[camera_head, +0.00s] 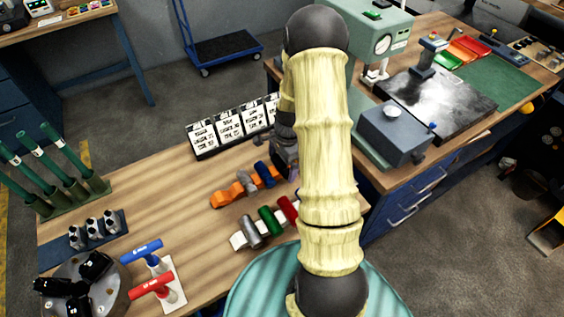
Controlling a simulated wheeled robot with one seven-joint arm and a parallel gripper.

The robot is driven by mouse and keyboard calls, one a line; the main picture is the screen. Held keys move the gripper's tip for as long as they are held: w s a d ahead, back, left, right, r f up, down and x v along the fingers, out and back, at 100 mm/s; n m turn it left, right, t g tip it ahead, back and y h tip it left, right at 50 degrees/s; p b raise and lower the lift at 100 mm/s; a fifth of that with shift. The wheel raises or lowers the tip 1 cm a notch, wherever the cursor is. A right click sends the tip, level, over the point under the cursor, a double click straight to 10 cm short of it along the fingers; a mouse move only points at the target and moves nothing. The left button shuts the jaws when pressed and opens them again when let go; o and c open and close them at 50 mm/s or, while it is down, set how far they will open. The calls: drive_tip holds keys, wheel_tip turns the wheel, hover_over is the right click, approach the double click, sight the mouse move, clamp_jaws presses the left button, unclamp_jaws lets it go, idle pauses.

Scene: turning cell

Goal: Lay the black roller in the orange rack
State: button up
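The orange rack (221,198) lies on the wooden bench in the middle of the view. A grey roller (247,182) and a blue roller (266,173) lie across it. A white rack (238,240) in front of it holds a grey roller (250,231), a green roller (270,220) and a red roller (288,209). I cannot make out a black roller; my arm covers the right ends of both racks. My gripper (288,166) is at the right end of the orange rack, mostly hidden behind my arm. Its fingers and anything between them cannot be made out.
A row of black-and-white label cards (230,125) stands behind the racks. Red and blue T-handled tools (152,284), a round chuck (82,290) and green upright holders (62,180) stand to the left. A grey machine (394,132) stands to the right.

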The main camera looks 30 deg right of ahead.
wheel_tip(320, 180, up, 17)
drive_tip(key=d+b, duration=0.1)
drive_tip(key=d, duration=0.1)
drive_tip(key=shift+r+b, duration=0.15)
drive_tip(key=shift+b, duration=0.2)
idle(0.5)
drive_tip(key=s+a+n+t+h, duration=0.1)
drive_tip(key=s+a+n+t, duration=0.1)
drive_tip(key=s+a+n, duration=1)
drive_tip(key=a+n, duration=0.3)
drive_tip(key=n, duration=0.2)
drive_tip(key=shift+s+a+f+n+t, duration=0.2)
drive_tip(key=shift+a+f+n+t, duration=0.05)
drive_tip(key=shift+a+n+t, duration=0.1)
